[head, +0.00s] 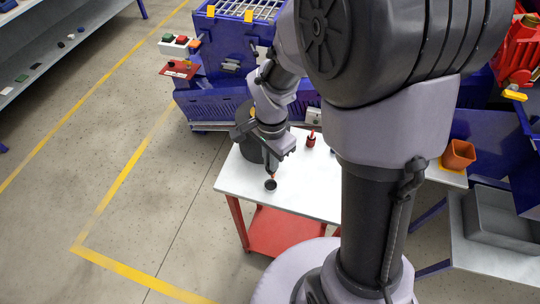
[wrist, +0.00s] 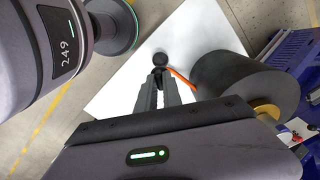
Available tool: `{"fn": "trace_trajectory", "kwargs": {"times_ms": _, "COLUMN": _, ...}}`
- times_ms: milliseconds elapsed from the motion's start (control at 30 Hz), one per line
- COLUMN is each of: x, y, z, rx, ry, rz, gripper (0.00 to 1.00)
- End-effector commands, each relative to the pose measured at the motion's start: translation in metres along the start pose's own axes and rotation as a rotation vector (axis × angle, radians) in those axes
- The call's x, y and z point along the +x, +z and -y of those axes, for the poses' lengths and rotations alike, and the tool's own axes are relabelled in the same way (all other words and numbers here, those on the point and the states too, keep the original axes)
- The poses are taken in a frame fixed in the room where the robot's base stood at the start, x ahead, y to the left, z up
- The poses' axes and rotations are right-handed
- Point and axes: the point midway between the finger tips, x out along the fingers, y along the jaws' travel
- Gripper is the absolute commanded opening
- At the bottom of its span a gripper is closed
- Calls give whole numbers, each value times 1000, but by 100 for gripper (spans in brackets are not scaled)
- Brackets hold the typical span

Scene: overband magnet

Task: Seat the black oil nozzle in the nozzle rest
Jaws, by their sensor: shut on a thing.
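My gripper (head: 270,168) points down over the white top of the cart, near its front left edge. In the wrist view its fingers (wrist: 160,78) are closed on a small dark piece, which I take for the black oil nozzle (wrist: 158,72); the fingers hide much of it. A round black piece (wrist: 160,59) shows just beyond the fingertips and appears in the head view as a dark round shape (head: 271,185). It may be the nozzle rest; I cannot tell whether the nozzle touches it. A thin orange strip (wrist: 181,78) runs beside the fingertips.
A large dark cylinder (wrist: 240,88) with a brass end stands close to the right of the fingers in the wrist view. A small red and black object (head: 311,139) is farther back on the white cart top (head: 312,182). The cart top's front right is clear.

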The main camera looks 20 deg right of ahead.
Motion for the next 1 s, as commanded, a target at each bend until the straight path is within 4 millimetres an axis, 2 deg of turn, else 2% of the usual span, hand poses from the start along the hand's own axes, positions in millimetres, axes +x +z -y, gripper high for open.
{"fn": "trace_trajectory", "kwargs": {"times_ms": 267, "x": 8, "y": 0, "z": 0, "rx": -1, "ry": 0, "rz": -1, "gripper": 0}}
{"fn": "trace_trajectory", "kwargs": {"times_ms": 700, "x": 58, "y": 0, "z": 0, "rx": -2, "ry": 0, "rz": 0, "gripper": 0}}
{"fn": "trace_trajectory", "kwargs": {"times_ms": 1000, "x": 58, "y": 0, "z": 0, "rx": -2, "ry": 0, "rz": -1, "gripper": 0}}
